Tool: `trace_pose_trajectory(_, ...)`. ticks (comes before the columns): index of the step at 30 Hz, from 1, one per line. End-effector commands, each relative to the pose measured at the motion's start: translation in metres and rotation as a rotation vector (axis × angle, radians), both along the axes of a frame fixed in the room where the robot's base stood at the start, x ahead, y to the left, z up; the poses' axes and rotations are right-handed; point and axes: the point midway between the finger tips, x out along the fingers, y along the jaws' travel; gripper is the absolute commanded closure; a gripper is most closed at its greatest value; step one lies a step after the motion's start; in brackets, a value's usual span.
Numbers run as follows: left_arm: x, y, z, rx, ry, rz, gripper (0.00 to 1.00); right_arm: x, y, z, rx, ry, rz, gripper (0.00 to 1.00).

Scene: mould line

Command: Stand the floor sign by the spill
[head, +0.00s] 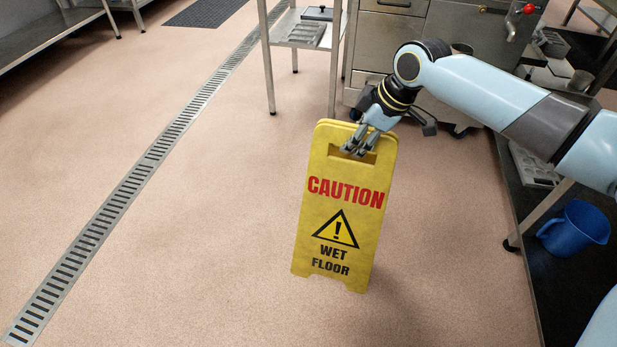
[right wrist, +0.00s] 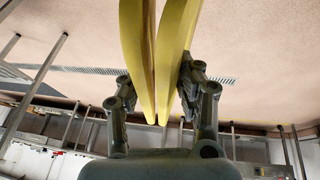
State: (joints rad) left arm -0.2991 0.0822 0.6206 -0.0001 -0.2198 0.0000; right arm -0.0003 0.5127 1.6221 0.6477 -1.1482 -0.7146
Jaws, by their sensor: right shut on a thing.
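The yellow floor sign (head: 345,205) reads "CAUTION WET FLOOR" and hangs or stands nearly upright in the middle of the head view, tilted slightly. My right gripper (head: 362,143) is shut on its top edge at the handle slot. In the right wrist view the sign's two panels (right wrist: 154,60) lie close together between the fingers of my right gripper (right wrist: 160,95). I cannot tell for sure whether the sign's lower edge touches the floor. No spill can be made out in either view. My left gripper is not in view.
A slotted drain (head: 135,180) runs diagonally across the pink floor (head: 180,260) at left. A steel table (head: 300,30) and a steel cabinet (head: 390,45) stand behind the sign. A blue jug (head: 575,228) sits on a low shelf at right. The floor left of the sign is clear.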

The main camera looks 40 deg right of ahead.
Motion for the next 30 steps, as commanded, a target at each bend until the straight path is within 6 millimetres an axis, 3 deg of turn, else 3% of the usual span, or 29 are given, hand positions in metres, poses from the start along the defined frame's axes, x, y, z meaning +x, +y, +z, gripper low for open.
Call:
trace_pose_trajectory(9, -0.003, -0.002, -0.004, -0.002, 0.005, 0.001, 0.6, -0.023, 0.028, 0.006, -0.008, -0.003, 0.033, 1.0)
trace_pose_trajectory(20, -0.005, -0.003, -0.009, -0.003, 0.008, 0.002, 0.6, -0.061, 0.05, -0.009, -0.02, -0.005, 0.057, 1.0)
trace_pose_trajectory(25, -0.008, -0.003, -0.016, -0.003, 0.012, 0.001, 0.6, -0.05, 0.058, -0.021, -0.018, -0.008, 0.054, 1.0)
trace_pose_trajectory(30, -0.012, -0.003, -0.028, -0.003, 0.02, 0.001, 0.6, -0.023, 0.072, -0.04, -0.017, -0.007, 0.054, 1.0)
